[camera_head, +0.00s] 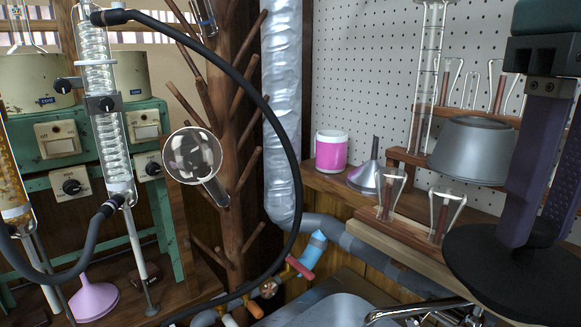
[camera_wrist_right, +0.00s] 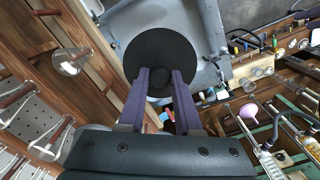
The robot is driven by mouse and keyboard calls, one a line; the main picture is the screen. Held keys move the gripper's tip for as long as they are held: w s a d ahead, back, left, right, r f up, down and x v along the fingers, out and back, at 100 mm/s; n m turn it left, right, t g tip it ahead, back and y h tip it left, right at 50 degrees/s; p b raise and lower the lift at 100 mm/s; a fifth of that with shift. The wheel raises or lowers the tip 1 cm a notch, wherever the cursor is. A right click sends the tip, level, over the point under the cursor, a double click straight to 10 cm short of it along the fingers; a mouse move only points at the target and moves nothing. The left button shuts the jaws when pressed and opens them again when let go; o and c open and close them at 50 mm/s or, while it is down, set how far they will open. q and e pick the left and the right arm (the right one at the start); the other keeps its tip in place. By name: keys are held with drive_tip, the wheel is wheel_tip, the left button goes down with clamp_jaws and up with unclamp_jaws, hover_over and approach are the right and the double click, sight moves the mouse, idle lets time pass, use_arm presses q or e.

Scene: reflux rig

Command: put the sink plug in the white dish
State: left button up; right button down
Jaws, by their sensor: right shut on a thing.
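The sink plug (camera_head: 520,275) is a wide black disc with a small knob in its middle. My right gripper (camera_head: 530,232) comes down from the top right in the head view, and its purple fingers are shut on the plug's knob. In the right wrist view the plug (camera_wrist_right: 160,50) hangs flat beyond the fingertips (camera_wrist_right: 162,82), over the edge of the grey sink. I cannot make out a white dish in either view. My left gripper is not in view.
The grey sink (camera_head: 345,308) with its chrome tap (camera_head: 415,311) lies low in the middle. A wooden shelf by the pegboard (camera_head: 370,60) holds a pink jar (camera_head: 331,152), a metal funnel (camera_head: 370,175) and glassware. A black hose (camera_head: 285,130) and a glass condenser (camera_head: 103,110) stand left.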

sight(550, 229)
drive_tip(key=shift+m, duration=0.8)
drive_tip(key=r, duration=0.1)
drive_tip(key=r+p, duration=0.1)
drive_tip(key=r, duration=0.1)
drive_tip(key=s+r, duration=0.1)
drive_tip(key=r, duration=0.1)
drive_tip(key=shift+d+r+p, duration=0.15)
drive_tip(key=shift+p, duration=0.15)
use_arm(q)
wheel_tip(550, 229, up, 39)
drive_tip(key=p, duration=3.6)
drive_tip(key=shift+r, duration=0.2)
use_arm(e)
drive_tip(key=s+r, duration=0.2)
drive_tip(key=r, duration=1.4)
drive_tip(key=s+r, duration=0.3)
drive_tip(key=r, duration=1.4)
drive_tip(key=shift+s+r, duration=0.25)
drive_tip(key=shift+r, duration=0.05)
